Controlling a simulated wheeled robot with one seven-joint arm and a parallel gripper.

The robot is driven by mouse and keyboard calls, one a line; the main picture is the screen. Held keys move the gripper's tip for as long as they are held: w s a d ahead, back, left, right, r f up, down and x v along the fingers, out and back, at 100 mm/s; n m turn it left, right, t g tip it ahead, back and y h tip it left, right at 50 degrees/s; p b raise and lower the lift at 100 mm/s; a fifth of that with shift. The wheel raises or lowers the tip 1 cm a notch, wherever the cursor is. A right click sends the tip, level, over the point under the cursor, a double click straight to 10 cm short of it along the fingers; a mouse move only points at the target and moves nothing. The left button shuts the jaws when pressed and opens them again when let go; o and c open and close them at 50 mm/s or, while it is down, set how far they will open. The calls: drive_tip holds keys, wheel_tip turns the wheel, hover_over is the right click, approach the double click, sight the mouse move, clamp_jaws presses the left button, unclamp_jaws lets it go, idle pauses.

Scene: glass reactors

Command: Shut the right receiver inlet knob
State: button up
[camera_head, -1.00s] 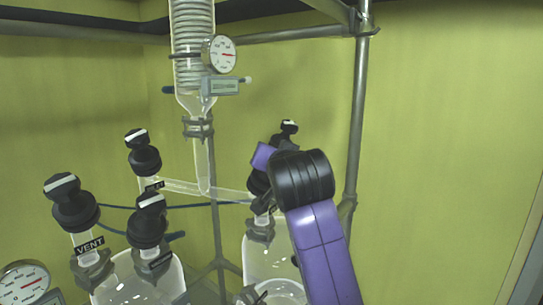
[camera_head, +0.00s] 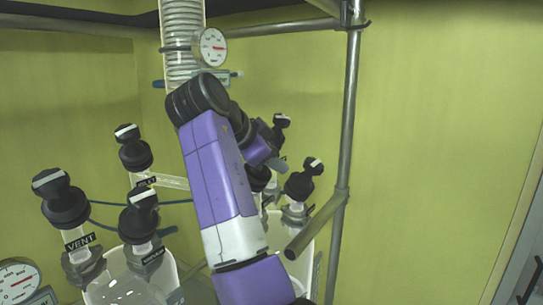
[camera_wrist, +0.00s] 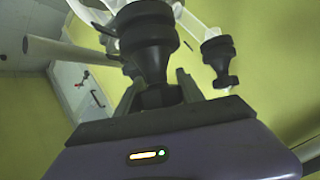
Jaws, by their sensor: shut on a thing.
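The right receiver (camera_head: 302,240) is a clear glass vessel with several black knobs on top, partly hidden behind my arm. The inlet knob (camera_head: 258,180) appears to be the one at the end of the slanted glass tube, below my purple gripper (camera_head: 263,150), which covers its top. In the wrist view a black knob (camera_wrist: 150,50) stands straight ahead, its narrow end between the grey fingers of my gripper (camera_wrist: 158,93), which are shut on it. Its label and bar angle cannot be read.
A metal frame post (camera_head: 348,130) rises to the right. The left vessel's knobs, including the vent knob (camera_head: 62,198), stand left of my arm.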

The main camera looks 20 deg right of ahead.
drive_tip(key=shift+s+f+m+g, duration=0.1)
drive_tip(key=shift+s+m+g, duration=0.05)
drive_tip(key=shift+m+g, duration=0.6)
drive_tip(key=shift+s+f+m+g, duration=0.1)
drive_tip(key=shift+s+m+g, duration=0.05)
drive_tip(key=shift+m+g, duration=0.6)
drive_tip(key=shift+d+g, duration=0.1)
drive_tip(key=shift+g, duration=0.3)
drive_tip(key=o, duration=1.4)
drive_tip(key=b+v, duration=0.1)
drive_tip(key=v, duration=0.6)
drive_tip(key=shift+r+b, duration=0.15)
drive_tip(key=shift+b, duration=0.2)
drive_tip(key=shift+s, duration=0.15)
